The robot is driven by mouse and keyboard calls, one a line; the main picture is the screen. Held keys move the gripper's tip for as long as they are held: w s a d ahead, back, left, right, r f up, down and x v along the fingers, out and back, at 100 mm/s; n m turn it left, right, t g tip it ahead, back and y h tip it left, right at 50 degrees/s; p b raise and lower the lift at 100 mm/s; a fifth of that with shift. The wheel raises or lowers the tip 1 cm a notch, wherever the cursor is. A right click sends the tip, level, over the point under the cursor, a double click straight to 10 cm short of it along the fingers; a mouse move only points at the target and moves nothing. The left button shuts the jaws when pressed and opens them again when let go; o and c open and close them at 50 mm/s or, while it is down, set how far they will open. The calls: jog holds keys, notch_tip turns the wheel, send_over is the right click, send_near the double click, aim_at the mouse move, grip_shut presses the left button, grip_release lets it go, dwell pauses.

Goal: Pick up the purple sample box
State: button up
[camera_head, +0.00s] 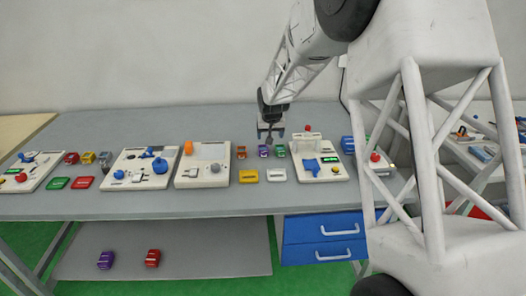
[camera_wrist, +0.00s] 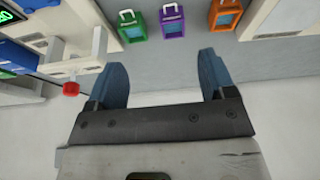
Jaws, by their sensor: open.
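The purple sample box (camera_head: 263,151) stands on the grey bench, between an orange box (camera_head: 242,152) on its left and a green box (camera_head: 279,151) on its right. In the wrist view the purple box (camera_wrist: 172,21) is near the top, ahead of my fingers and roughly between their lines. My gripper (camera_wrist: 163,80) is open, its two blue fingers apart with nothing between them. In the head view my gripper (camera_head: 270,134) is just behind and above the purple box. The wrist view shows a gap between the fingertips and the box.
In the wrist view the green box (camera_wrist: 131,27) and orange box (camera_wrist: 225,17) flank the purple one closely. White devices stand on both sides, one with a red knob (camera_wrist: 71,88). Yellow (camera_head: 248,176) and white (camera_head: 276,175) blocks lie in front. A purple box (camera_head: 106,260) lies on the lower shelf.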

send_near(263, 148)
notch_tip(263, 148, down, 3)
jog(key=shift+w+r, duration=0.2)
jog(key=shift+w, duration=0.2)
jog(key=shift+f, duration=0.1)
jog(key=shift+x, duration=1.2)
jog(key=shift+x, duration=2.6)
jog(key=shift+w+d, duration=0.1)
jog(key=shift+w, duration=0.1)
jog(key=shift+c, duration=0.4)
jog(key=c, duration=0.9)
